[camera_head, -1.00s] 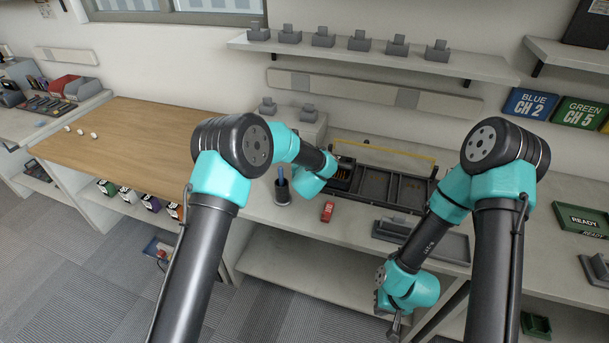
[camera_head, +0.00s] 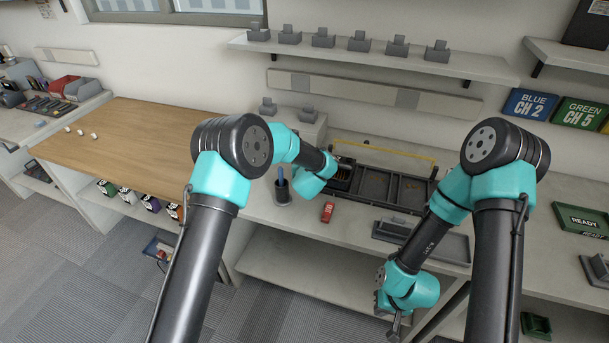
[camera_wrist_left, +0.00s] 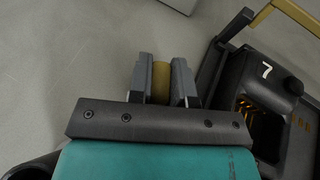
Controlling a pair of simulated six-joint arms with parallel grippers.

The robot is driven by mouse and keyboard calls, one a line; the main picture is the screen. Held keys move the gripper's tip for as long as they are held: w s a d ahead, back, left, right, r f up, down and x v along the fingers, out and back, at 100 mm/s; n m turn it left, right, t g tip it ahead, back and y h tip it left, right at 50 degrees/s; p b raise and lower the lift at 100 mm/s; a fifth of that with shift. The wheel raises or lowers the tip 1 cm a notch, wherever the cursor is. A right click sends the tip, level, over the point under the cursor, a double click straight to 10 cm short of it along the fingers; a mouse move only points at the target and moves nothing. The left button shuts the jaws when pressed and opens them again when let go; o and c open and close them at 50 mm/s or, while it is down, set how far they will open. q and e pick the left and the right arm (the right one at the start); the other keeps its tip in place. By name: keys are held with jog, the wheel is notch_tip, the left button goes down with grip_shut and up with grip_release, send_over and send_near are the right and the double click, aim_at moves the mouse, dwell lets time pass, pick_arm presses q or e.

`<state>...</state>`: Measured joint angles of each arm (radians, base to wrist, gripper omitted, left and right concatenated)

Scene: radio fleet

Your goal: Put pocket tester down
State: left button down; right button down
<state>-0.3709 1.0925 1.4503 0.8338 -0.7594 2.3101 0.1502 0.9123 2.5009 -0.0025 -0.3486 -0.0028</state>
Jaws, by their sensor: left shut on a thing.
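A mustard-coloured thing, which I take to be the pocket tester (camera_wrist_left: 161,80), sits between the fingers of my left gripper (camera_wrist_left: 164,88) in the left wrist view. That gripper is shut on it, above a pale grey surface. In the head view my left wrist hides the gripper and the tester. My right gripper (camera_head: 394,324) hangs low in front of the bench in the head view, and its finger gap is too small to judge.
A black tote (camera_head: 400,207) with a yellow handle stands on the bench; a black unit marked 7 (camera_wrist_left: 268,98) lies right of my left gripper. A pen cup (camera_head: 283,190), a red item (camera_head: 327,212) and a grey tray (camera_head: 450,247) are nearby. Some bench around the red item is clear.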

pick_arm(q)
jog(key=shift+r, duration=0.8)
notch_tip(320, 180, up, 2)
jog(key=shift+r, duration=0.1)
jog(key=s+r, duration=0.1)
jog(key=s, duration=1.5)
jog(key=shift+r, duration=0.15)
